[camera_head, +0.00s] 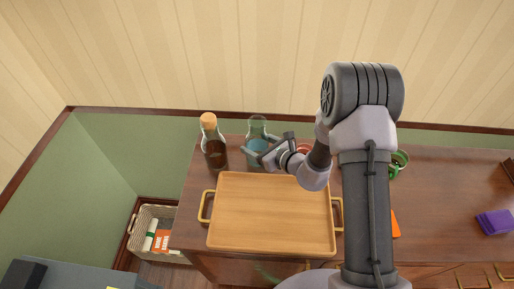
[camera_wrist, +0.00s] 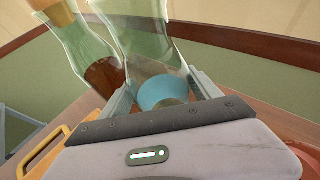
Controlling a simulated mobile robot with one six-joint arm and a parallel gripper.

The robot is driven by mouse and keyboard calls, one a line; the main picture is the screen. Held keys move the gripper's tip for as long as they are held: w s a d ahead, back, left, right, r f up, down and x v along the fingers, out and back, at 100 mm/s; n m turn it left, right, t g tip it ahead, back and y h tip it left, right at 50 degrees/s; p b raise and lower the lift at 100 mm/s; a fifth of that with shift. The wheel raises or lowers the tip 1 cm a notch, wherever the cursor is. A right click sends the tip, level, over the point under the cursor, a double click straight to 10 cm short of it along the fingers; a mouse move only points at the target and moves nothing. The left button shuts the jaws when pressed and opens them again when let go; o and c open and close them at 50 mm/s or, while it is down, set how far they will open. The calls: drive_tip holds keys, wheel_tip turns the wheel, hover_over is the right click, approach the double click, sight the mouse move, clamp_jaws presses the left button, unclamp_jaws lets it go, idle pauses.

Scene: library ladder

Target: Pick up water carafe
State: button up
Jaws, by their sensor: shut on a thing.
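The water carafe (camera_head: 257,131) is clear greenish glass with blue water low inside. It stands upright at the back of the wooden cabinet top, behind the tray. In the wrist view the carafe (camera_wrist: 143,45) is between the two fingers, its blue water (camera_wrist: 163,90) just beyond the palm. My gripper (camera_head: 262,150) reaches it from the right and is shut on it; the gripper (camera_wrist: 166,92) also shows in the wrist view. Whether the carafe's base touches the cabinet top is hidden by my gripper.
A corked bottle of brown liquid (camera_head: 214,148) stands close left of the carafe. A wooden tray (camera_head: 270,212) with gold handles lies in front. A green cup (camera_head: 399,160), a red item (camera_head: 303,148) and purple item (camera_head: 494,222) lie right. A basket (camera_head: 140,226) is below left.

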sight(257, 136)
clamp_jaws()
drive_tip(key=shift+r, duration=0.15)
drive_tip(key=shift+r, duration=0.3)
wheel_tip(257, 136, up, 3)
drive_tip(key=shift+r+p, duration=0.1)
drive_tip(key=shift+p, duration=0.9)
drive_tip(key=s+d+p, duration=0.1)
drive_tip(key=s+d, duration=0.2)
drive_tip(key=s, duration=0.4)
drive_tip(key=s+d+r+p, duration=0.1)
drive_tip(key=s+d, duration=0.2)
drive_tip(key=s, duration=0.4)
drive_tip(key=shift+s, duration=0.4)
